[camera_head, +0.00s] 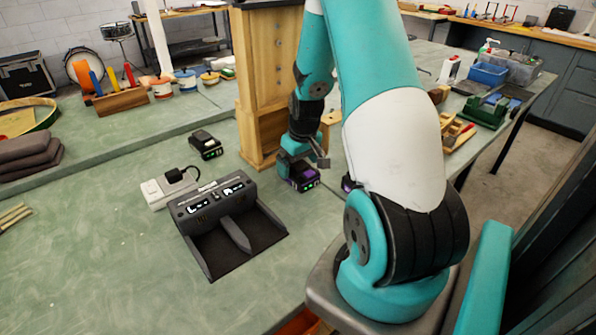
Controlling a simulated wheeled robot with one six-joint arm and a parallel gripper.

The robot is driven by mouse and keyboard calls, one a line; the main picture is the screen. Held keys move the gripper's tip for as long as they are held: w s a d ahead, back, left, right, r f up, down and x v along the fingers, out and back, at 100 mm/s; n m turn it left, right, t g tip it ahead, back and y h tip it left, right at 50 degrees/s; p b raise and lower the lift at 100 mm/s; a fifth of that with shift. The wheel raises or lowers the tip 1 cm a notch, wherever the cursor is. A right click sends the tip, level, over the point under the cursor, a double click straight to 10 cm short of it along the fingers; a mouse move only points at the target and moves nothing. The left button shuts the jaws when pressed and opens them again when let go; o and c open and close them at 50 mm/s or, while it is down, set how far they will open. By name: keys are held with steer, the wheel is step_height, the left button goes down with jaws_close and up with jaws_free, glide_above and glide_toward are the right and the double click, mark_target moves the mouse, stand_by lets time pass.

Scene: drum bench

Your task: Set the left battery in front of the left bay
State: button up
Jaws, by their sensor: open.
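A black two-bay charger (228,225) sits on the green bench at the middle left. Its two bays lie side by side, split by a raised divider, and look empty. A black battery (206,145) with a small green mark lies behind the charger. A black and purple battery (303,178) with a green mark lies to the right of the charger. Another purple-topped piece (347,183) shows just to its right, mostly hidden by my arm. My gripper (318,158) is open, low over the black and purple battery; the picture does not show whether it touches it.
A white power strip (168,190) with a black plug stands left of the charger. A wooden post (268,85) rises close behind my gripper. A wooden tool box (121,102) and jars stand further back.

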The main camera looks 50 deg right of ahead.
steer(key=shift+w+f, duration=0.1)
steer(key=shift+f, duration=0.65)
steer(key=shift+r, duration=0.1)
steer(key=c, duration=1.3)
